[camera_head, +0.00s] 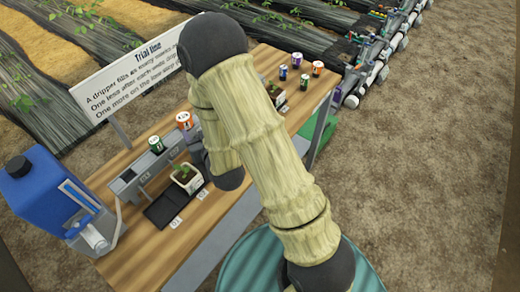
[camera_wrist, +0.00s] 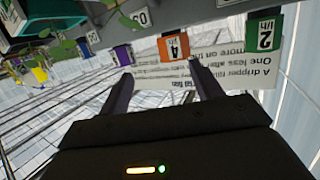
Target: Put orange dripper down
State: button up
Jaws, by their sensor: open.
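The orange dripper (camera_head: 184,121) shows in the camera_head view just left of my arm, at the grey rail (camera_head: 128,182) on the bench. In the wrist view, which looks upside down, the orange dripper (camera_wrist: 174,47) carries a white label with a 4 and hangs at the grey rail's edge. My gripper (camera_wrist: 161,72) is open, its two dark fingers apart, with the orange dripper just beyond and between the tips. No contact shows. In the camera_head view my own arm hides the gripper.
A green dripper (camera_head: 156,144) stands left of the orange one. A potted seedling (camera_head: 186,178) sits in front of the rail. A blue tank (camera_head: 45,188) is at left, a sign (camera_head: 130,70) behind. Several drippers (camera_head: 296,60) stand further right on the bench.

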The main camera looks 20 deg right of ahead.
jog(key=s+d+r+m+g+h, duration=0.1)
jog(key=s+d+r+g, duration=0.1)
jog(key=s+d+g, duration=0.4)
jog(key=s+d+r+g+h, duration=0.1)
jog(key=s+d+r+g, duration=0.2)
jog(key=s+d+g, duration=0.3)
jog(key=s+d, duration=0.1)
jog(key=s, duration=0.4)
jog(key=shift+d+m+g+h, duration=0.2)
jog(key=shift+m+g+h, duration=0.1)
jog(key=shift+m, duration=0.1)
jog(key=shift+w, duration=0.1)
